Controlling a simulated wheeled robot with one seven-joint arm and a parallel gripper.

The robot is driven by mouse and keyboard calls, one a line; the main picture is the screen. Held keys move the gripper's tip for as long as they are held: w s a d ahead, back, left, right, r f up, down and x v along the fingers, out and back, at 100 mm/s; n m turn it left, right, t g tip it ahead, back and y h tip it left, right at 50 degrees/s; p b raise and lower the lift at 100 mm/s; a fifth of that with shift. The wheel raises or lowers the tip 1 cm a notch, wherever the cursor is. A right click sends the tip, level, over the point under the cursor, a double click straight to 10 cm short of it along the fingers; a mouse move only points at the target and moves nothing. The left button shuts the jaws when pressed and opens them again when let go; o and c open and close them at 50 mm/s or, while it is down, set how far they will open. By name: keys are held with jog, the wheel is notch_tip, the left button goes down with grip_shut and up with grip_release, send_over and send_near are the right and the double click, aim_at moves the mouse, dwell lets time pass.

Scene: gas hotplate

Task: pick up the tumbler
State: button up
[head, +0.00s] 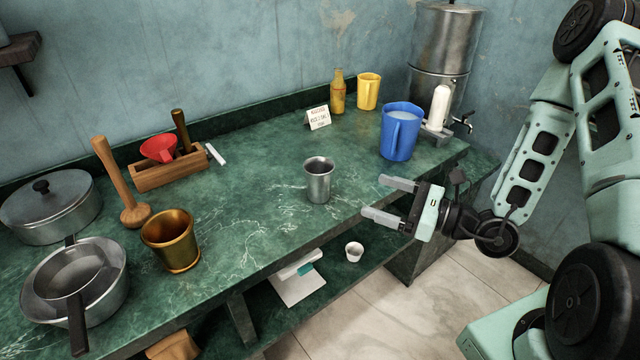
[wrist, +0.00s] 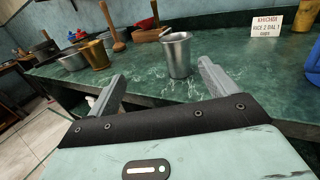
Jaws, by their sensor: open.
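The tumbler (head: 319,181) is a plain steel cup standing upright on the green marble counter, near its front edge. My gripper (head: 372,198) is open and empty, to the right of the tumbler, with its two fingers pointing toward it and a gap between. In the wrist view the tumbler (wrist: 177,55) stands beyond the fingertips, between the two fingers of my gripper (wrist: 163,82) but closer to the right one. Nothing hides the tumbler in either view.
A blue jug (head: 400,132) stands to the right behind the tumbler, and a brass mortar (head: 171,241) to the left. A small sign (head: 318,117), a yellow bottle (head: 338,93) and a yellow cup (head: 368,91) are at the back. The counter around the tumbler is clear.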

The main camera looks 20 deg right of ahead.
jog(key=d+f+m+t+h, duration=0.1)
jog(key=d, duration=0.1)
jog(key=p, duration=0.2)
send_near(319, 170)
jog(key=shift+m+h, duration=0.3)
jog(key=shift+h, duration=0.1)
jog(key=w, duration=0.1)
jog(key=w+a+f, duration=0.1)
jog(key=w, duration=0.1)
jog(key=w+a, duration=0.1)
jog(key=w, duration=0.1)
jog(key=shift+w+a+f, duration=0.15)
jog(key=shift+p+x, duration=0.65)
jog(key=shift+x, duration=2.05)
jog(key=shift+a+r, duration=0.2)
jog(key=shift+r, duration=0.05)
jog(key=shift+c, duration=0.4)
jog(key=c, duration=1)
